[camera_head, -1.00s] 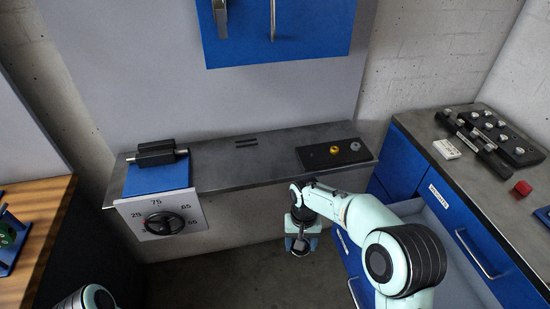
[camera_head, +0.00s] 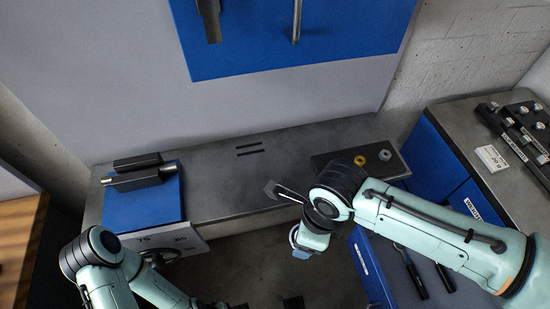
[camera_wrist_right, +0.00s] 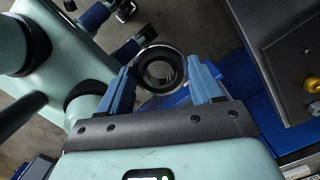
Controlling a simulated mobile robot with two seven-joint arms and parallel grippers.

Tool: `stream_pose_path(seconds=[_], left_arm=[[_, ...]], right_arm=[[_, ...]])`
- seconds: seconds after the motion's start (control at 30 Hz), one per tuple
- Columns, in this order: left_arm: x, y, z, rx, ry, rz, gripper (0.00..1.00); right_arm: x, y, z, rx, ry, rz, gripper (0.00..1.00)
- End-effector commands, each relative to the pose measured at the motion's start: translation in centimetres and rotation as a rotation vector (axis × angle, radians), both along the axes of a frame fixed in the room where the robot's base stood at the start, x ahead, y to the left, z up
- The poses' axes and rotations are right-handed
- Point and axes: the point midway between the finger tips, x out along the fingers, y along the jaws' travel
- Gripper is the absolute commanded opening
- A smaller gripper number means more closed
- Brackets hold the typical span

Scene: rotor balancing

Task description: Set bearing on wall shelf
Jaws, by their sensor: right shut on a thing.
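The bearing (camera_wrist_right: 160,68), a dark ring with a bright metal inner face, sits between the blue fingers of my right gripper (camera_wrist_right: 163,82) in the right wrist view. The fingers are shut on it. In the head view my right gripper (camera_head: 302,250) hangs in front of the shelf's front edge, right of the middle, apart from the shelf; the bearing cannot be clearly made out there. The grey metal wall shelf (camera_head: 220,182) runs along the wall. My left arm (camera_head: 105,262) shows at the lower left, but its gripper is not visible.
A blue stand (camera_head: 145,208) with a dark block and metal shaft is at the shelf's left end. A dark plate (camera_head: 330,160) with a yellow and a grey nut is at its right. The shelf's middle is clear around two slots. A drawer with tools (camera_head: 415,275) is open at right.

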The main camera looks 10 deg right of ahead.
Motion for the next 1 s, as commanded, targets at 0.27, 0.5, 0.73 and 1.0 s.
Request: stream_pose_path(seconds=[0.27,0.5,0.73,1.0], left_arm=[[0.1,0.0,0.4,0.0,0.0,0.0,0.63],[0.4,0.0,1.3,0.0,-0.003,0.0,0.63],[0.8,0.0,2.4,0.0,-0.009,0.0,0.63],[1.1,0.0,3.1,0.0,-0.012,0.0,0.63]], right_arm=[[1.7,0.0,0.3,-0.001,0.003,-0.083,0.28],[8.3,0.3,0.3,-0.003,0.001,-0.084,0.28],[14.5,0.4,0.3,-0.005,0.0,-0.085,0.28],[18.9,0.5,-0.7,-0.001,0.003,-0.081,0.28]])
